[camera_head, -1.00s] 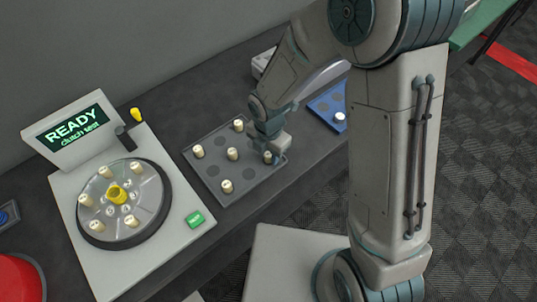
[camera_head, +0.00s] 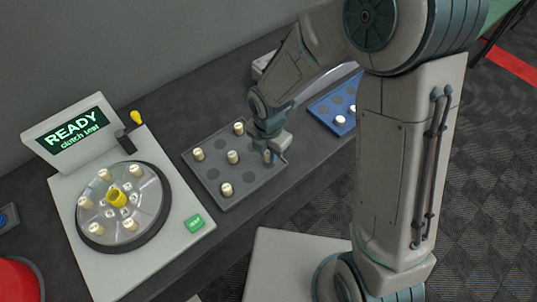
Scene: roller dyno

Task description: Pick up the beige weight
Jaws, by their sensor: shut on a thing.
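Several small beige weights stand upright in a grey tray (camera_head: 238,195), such as the beige weight (camera_head: 226,189) near the front edge and another beige weight (camera_head: 232,157) in the middle. My gripper (camera_head: 270,155) is over the right part of the tray, pointing down. It is shut on a beige weight (camera_head: 267,157) at the tray's right side, which is mostly hidden by the fingers. I cannot tell whether that weight is clear of the tray.
A dyno machine (camera_head: 160,250) stands left with a round plate (camera_head: 150,213) carrying several beige weights, a yellow hub and a "READY" screen (camera_head: 70,131). A blue tray (camera_head: 322,110) lies right of my gripper. A red object (camera_head: 18,278) is at the lower left.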

